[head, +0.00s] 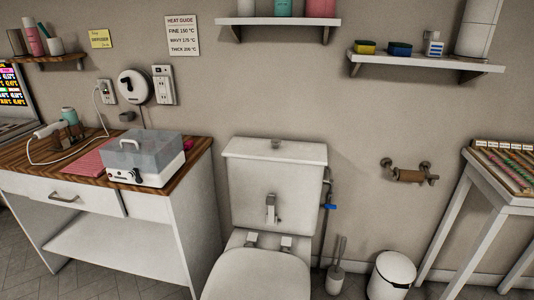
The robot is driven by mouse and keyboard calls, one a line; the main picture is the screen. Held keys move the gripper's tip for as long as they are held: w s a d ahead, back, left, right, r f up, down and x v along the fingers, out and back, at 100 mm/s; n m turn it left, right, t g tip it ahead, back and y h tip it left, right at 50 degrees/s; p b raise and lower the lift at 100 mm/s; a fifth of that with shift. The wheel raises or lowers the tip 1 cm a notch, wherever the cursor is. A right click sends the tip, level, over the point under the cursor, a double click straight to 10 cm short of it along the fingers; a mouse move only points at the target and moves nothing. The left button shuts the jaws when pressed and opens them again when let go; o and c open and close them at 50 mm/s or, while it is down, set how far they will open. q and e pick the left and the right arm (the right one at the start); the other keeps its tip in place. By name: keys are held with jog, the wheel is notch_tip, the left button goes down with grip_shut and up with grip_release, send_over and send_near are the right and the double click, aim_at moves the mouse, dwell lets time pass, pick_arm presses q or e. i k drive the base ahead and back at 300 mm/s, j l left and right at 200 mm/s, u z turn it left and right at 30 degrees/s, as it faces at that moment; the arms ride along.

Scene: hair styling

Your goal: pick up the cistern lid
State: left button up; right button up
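The white cistern lid (300,151) lies on top of the toilet cistern (298,208) against the back wall, in the middle of the head view. A small round button (276,144) sits on its top. A flush lever (270,208) is on the cistern's front. The lid looks closed along its visible edges. Neither of my grippers shows in the head view.
A wooden-topped vanity (190,152) with a lidded box (146,158) stands close on the left. The toilet seat lid (258,275) is in front. A shelf (278,21) hangs above. A blue valve (330,206), brush (337,270) and bin (391,277) are on the right.

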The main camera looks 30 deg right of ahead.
aim_at(275, 149)
jog(key=i+j+z, duration=0.15)
jog(key=i+j, duration=0.15)
jog(key=i+j+z, duration=0.15)
jog(key=j, duration=0.25)
jog(key=i+j+z, duration=0.15)
jog(key=i+j, duration=0.2)
jog(key=i+j+z, duration=0.15)
jog(key=j, duration=0.35)
jog(key=i, duration=0.1)
